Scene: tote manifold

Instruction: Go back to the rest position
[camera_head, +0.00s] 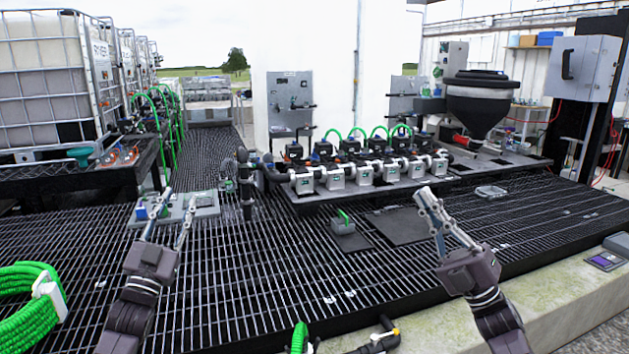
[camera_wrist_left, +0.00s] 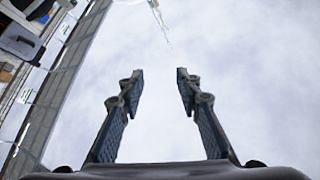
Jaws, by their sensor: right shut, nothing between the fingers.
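My left gripper (camera_head: 174,212) is raised over the left part of the black grating in the head view. Its two fingers stand apart and point up and away. In the left wrist view the same gripper (camera_wrist_left: 161,82) shows both fingers spread, with only pale sky between them. My right gripper (camera_head: 425,193) is raised over the right front part of the grating. Its fingertips meet and nothing shows between them. Neither gripper holds anything.
The manifold (camera_head: 363,176) with white pumps and green hoses stands on the grating (camera_head: 270,270) ahead. Coiled green hose (camera_head: 28,310) lies at lower left. White tanks (camera_head: 45,80) stand at left, a dark hopper (camera_head: 478,98) at right.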

